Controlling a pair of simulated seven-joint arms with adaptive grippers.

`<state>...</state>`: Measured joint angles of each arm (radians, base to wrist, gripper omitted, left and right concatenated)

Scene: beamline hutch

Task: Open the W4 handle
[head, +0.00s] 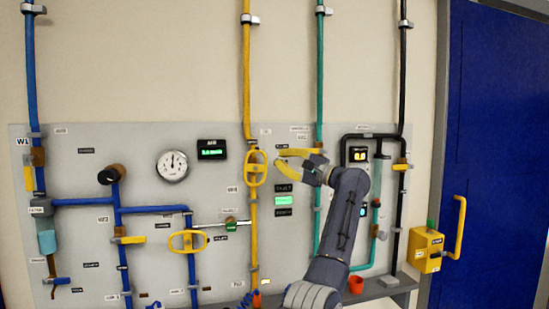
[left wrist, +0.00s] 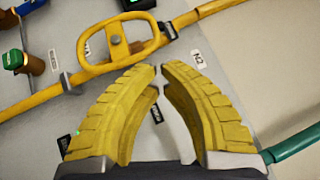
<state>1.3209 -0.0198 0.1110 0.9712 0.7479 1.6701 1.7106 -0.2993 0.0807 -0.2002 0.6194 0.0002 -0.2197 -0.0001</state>
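My left gripper (head: 280,158) is in front of the panel, right of the yellow pipe's oval yellow handle (head: 256,167). Its ribbed yellow fingers are a little parted with nothing between them, and they also show in the left wrist view (left wrist: 161,70). That oval handle (left wrist: 146,42) lies just beyond the fingertips there, apart from them as far as I can tell. A second oval yellow handle (head: 188,241) sits on a blue pipe, lower left. The labels are too small to tell which handle is W4. My right gripper is not in view.
The grey panel (head: 90,175) carries blue, yellow, green and black pipes, a round gauge (head: 173,165) and small displays. A yellow box with a handle (head: 428,250) is at the right by the blue door (head: 500,150).

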